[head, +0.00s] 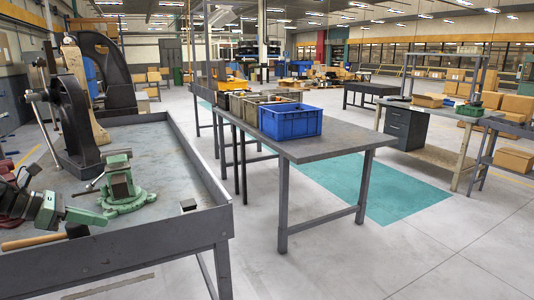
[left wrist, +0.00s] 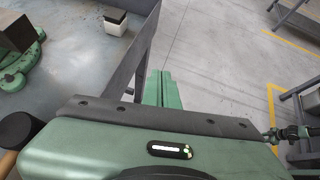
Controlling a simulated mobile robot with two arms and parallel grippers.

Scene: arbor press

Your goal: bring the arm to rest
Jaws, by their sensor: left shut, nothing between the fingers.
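My left gripper (head: 88,217) comes in from the left above the near left part of the grey metal bench (head: 160,257). Its green fingers (left wrist: 162,90) are closed together with nothing between them, and they point toward the bench rim in the left wrist view. The black arbor press (head: 72,125) stands on the bench behind the gripper, with a grey lever on its left. The gripper is apart from the press. My right gripper is not in view.
A green vise (head: 122,185) stands just beyond the gripper. A small dark block (head: 188,205) with a pale base lies near the raised rim. A mallet (head: 77,230) lies below the gripper. A blue crate (head: 290,122) sits on another table; open floor lies right.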

